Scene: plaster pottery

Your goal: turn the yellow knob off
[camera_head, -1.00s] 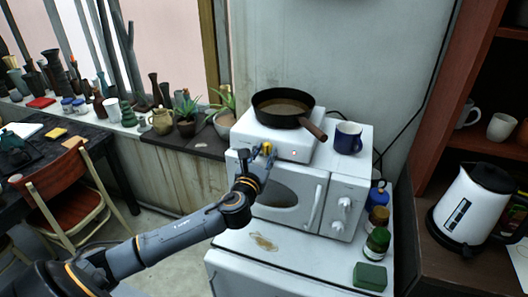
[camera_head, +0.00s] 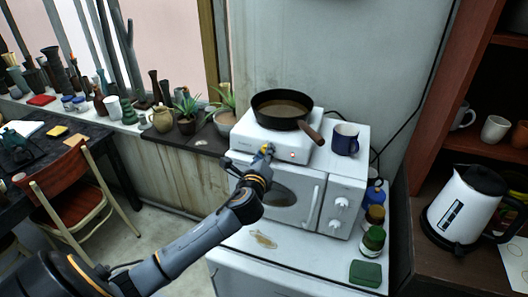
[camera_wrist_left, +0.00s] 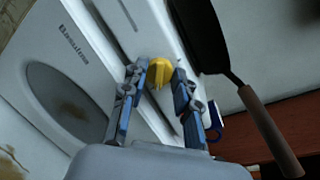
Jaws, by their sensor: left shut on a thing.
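The yellow knob (camera_wrist_left: 159,73) is on the front of the white hot plate (camera_head: 249,138), which stands on top of the white microwave (camera_head: 283,195). My left gripper (camera_wrist_left: 160,78) is shut on the knob, one finger on each side of it. In the head view, my left gripper (camera_head: 266,151) reaches up to the hot plate's front and mostly covers the knob. A small red light (camera_head: 292,156) glows on the hot plate's front, right of the knob. My right gripper is not in view.
A dark frying pan (camera_head: 283,107) sits on the hot plate, its brown handle (camera_head: 311,133) sticking out over the front right. A blue mug (camera_head: 345,139) stands on the microwave. Bottles (camera_head: 373,238) and a green block (camera_head: 365,273) are to the right. A kettle (camera_head: 467,207) stands farther right.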

